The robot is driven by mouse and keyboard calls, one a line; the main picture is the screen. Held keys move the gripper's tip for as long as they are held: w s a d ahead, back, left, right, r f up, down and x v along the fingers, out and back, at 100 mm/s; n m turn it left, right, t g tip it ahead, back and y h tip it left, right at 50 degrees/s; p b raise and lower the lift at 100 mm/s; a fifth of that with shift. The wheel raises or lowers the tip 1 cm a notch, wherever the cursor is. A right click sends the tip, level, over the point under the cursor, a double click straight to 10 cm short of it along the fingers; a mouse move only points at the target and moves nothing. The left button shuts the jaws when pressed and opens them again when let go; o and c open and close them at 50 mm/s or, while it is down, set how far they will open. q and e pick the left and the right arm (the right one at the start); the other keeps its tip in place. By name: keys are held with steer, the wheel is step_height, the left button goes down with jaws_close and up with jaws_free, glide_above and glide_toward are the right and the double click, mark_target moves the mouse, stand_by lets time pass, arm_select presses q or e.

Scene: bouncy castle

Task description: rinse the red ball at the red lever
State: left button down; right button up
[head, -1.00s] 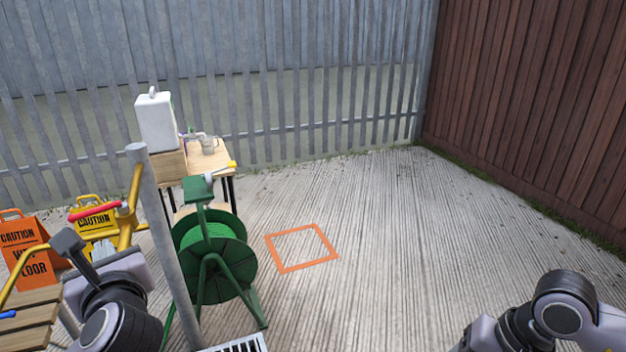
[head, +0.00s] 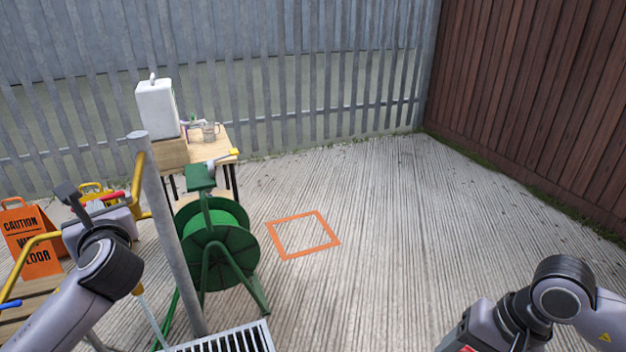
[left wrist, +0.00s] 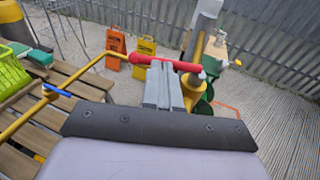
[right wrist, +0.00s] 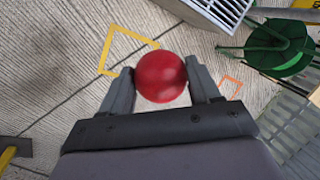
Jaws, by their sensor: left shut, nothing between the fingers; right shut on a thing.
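The red lever (head: 113,196) is a red bar on yellow pipework beside a grey post at the left of the head view. It also shows in the left wrist view (left wrist: 180,66). My left gripper (head: 64,190) is shut and empty. In the left wrist view its fingertips (left wrist: 161,66) overlap the red bar; I cannot tell whether they touch it. The red ball (right wrist: 161,77) is between the fingers of my right gripper (right wrist: 162,72), which is shut on it, above the concrete. The ball is hidden in the head view.
A green hose reel (head: 215,240) stands right of the grey post (head: 170,235). A floor grate (head: 228,341) lies in front. A table (head: 212,147) holds a white container (head: 157,108). Concrete at right is clear.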

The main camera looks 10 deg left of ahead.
arm_select(q)
steer(key=shift+a, duration=0.1)
stand_by(0.3)
steer(key=a+m+t+h, duration=0.2)
steer(key=h, duration=0.1)
steer(key=shift+w+m, duration=0.3)
steer(key=shift+w, duration=0.05)
steer(key=shift+s, duration=0.1)
stand_by(0.4)
